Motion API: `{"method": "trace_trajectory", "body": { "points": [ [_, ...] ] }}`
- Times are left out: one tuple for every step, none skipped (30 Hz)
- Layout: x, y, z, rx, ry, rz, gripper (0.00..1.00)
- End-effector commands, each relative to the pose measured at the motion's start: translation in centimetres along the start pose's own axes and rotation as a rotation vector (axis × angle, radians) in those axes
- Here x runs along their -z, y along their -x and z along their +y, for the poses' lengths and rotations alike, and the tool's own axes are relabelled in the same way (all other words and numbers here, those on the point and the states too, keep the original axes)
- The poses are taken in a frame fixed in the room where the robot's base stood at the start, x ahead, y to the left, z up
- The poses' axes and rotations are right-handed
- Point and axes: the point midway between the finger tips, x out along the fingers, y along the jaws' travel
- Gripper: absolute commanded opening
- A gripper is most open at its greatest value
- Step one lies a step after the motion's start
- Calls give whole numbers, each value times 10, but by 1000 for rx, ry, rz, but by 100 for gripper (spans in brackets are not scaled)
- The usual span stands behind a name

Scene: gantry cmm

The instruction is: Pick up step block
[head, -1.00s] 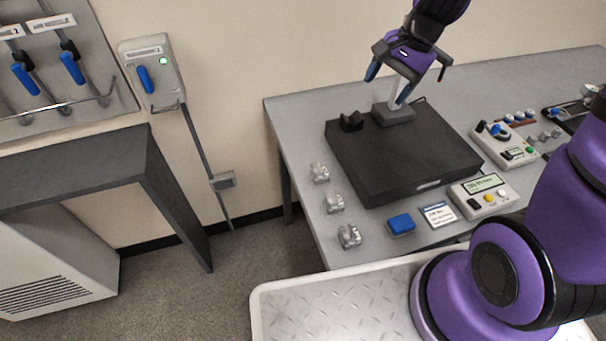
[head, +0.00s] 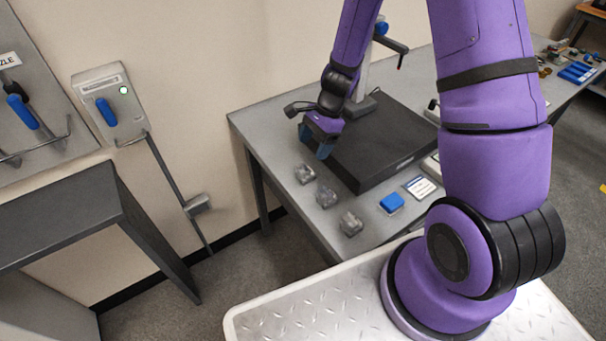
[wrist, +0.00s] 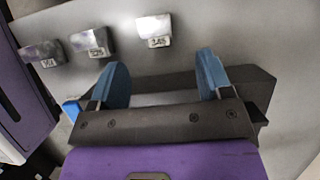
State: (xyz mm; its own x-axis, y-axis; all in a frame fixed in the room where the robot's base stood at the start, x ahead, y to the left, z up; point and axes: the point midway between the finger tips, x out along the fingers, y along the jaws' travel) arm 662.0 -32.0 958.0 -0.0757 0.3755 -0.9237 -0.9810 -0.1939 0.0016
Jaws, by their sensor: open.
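Three small grey metal blocks stand apart in a row along the table's left edge: a far block (head: 305,174), a middle block (head: 326,195) and a near block (head: 350,223). I cannot tell which is the step block. My gripper (head: 318,143) is above the table near the far block. Its blue fingers (wrist: 164,78) are open with nothing between them, and the far block lies beyond them.
A black plate (head: 388,160) lies right of the blocks, with an upright column behind my arm. A blue block (head: 391,203) and a white card (head: 420,187) lie near the front edge. A wall box (head: 108,100) is left of the table (head: 262,125).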

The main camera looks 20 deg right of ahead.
Motion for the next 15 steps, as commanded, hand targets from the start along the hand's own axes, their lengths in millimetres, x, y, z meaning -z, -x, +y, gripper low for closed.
{"method": "trace_trajectory", "body": {
  "points": [
    [0,-8,0,-2,-1,-2,72],
    [0,-12,0,-2,-1,-2,72],
    [0,-16,0,-1,-1,-1,72],
    [0,-19,0,-1,0,-1,72],
    [0,-21,0,-1,0,-1,72],
    [0,-24,0,0,0,-1,72],
    [0,-25,0,0,0,-1,72],
    [0,-26,0,0,0,0,72],
    [0,-28,1,0,0,0,72],
    [0,-30,1,0,0,0,72],
    [0,-32,2,-1,0,-1,72],
    [-1,-37,2,-1,0,-2,72],
    [-2,-41,3,-2,-1,-2,72],
    [-2,-46,4,-3,0,-2,72],
    [-3,-52,5,-2,0,-2,72]
  ]
}}
